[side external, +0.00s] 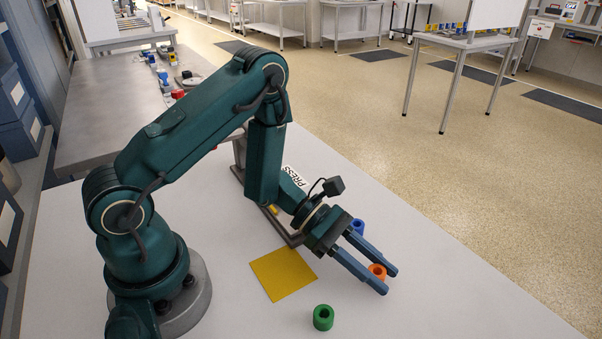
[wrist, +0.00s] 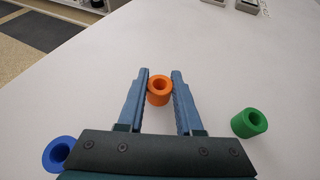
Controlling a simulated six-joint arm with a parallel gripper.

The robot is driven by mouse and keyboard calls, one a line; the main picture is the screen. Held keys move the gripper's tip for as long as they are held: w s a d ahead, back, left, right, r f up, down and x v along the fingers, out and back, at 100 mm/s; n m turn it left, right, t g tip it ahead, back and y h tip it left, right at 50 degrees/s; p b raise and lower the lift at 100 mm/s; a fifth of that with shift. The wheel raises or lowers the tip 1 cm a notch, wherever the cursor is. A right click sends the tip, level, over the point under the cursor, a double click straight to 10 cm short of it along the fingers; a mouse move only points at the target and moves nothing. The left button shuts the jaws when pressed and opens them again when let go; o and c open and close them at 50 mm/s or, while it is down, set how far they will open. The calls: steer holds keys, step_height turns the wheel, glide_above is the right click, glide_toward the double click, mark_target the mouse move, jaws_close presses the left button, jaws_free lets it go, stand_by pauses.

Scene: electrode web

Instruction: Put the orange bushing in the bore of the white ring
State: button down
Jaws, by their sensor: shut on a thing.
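The orange bushing (side external: 377,270) is a short cylinder with a hole through its top. It also shows in the wrist view (wrist: 159,92), upright between the two blue fingers near their tips. My gripper (side external: 387,281) is shut on it, low over the white table at the right; I cannot tell whether the bushing touches the table. My gripper's fingertips also show in the wrist view (wrist: 160,72). I cannot make out a white ring in either view; my arm hides part of the table behind it.
A green bushing (side external: 323,317) stands near the front, and a blue one (side external: 357,226) stands behind my gripper. A yellow square (side external: 283,276) lies flat on the table. A PRESS label (side external: 296,179) shows behind my arm. Grey blocks (wrist: 246,6) sit at the wrist view's top.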

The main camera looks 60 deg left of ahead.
steer(key=shift+f, duration=0.2)
steer(key=c, duration=0.6)
jaws_free()
steer(key=shift+a, duration=0.1)
